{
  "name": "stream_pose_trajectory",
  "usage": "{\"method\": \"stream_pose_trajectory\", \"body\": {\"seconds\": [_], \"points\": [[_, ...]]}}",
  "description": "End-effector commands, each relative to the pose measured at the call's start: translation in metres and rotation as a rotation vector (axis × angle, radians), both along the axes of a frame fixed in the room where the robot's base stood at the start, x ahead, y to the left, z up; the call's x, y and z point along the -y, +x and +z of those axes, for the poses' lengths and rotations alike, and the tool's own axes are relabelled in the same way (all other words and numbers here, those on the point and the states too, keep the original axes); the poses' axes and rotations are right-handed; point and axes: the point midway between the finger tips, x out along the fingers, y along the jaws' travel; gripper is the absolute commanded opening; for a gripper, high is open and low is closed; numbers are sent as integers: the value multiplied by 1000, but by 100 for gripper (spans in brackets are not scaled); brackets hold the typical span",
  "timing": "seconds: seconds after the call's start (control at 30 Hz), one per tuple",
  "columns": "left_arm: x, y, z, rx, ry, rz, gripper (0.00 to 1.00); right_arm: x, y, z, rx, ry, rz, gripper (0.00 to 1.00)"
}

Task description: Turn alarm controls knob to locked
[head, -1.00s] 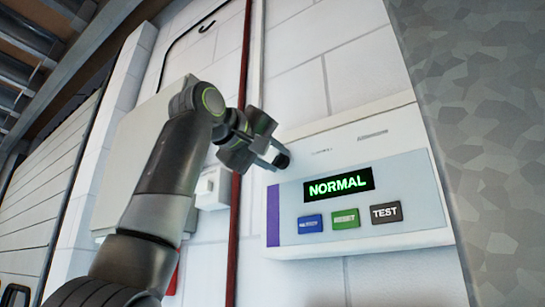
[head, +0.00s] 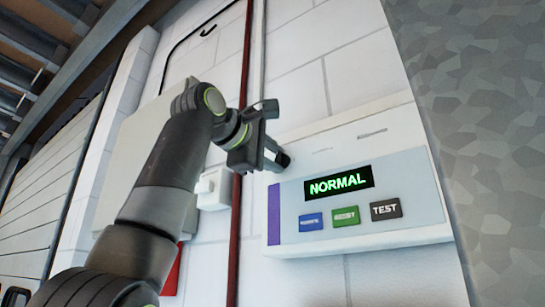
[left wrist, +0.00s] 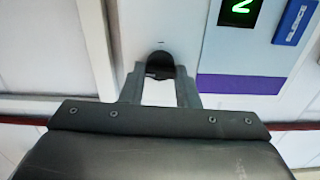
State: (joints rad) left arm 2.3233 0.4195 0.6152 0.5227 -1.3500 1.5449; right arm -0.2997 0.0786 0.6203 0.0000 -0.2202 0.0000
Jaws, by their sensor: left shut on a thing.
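The alarm panel (head: 405,165) is a white and grey box on the wall with a lit green NORMAL display (head: 339,184). Its dark knob (left wrist: 160,62) sits near the panel's edge in the left wrist view, between my finger tips. In the head view my left gripper (head: 273,157) is at the panel's upper left and mostly covers the knob. My left gripper also shows in the left wrist view (left wrist: 160,80), shut on the knob. The knob's position marking is too small to read. My right gripper is in neither view.
Blue (head: 311,222), green (head: 346,216) and black TEST (head: 386,209) buttons sit below the display. A red vertical pipe (head: 234,240) and a small white switch box (head: 213,188) are left of the panel. A grey speckled surface (head: 485,130) stands at the right.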

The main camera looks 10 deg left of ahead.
Motion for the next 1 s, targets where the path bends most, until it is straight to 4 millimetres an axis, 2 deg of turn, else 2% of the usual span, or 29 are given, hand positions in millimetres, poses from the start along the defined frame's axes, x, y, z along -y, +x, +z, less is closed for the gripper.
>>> {"method": "stream_pose_trajectory", "body": {"seconds": [0.53,0.57,0.7,1.0], "points": [[0,0,0,-8,-23,0,6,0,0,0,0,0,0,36],[0,0,0,-7,-23,0,31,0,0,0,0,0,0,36],[0,0,0,-8,-23,0,49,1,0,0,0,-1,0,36],[0,-1,0,-8,-22,0,49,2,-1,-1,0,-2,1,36]]}}
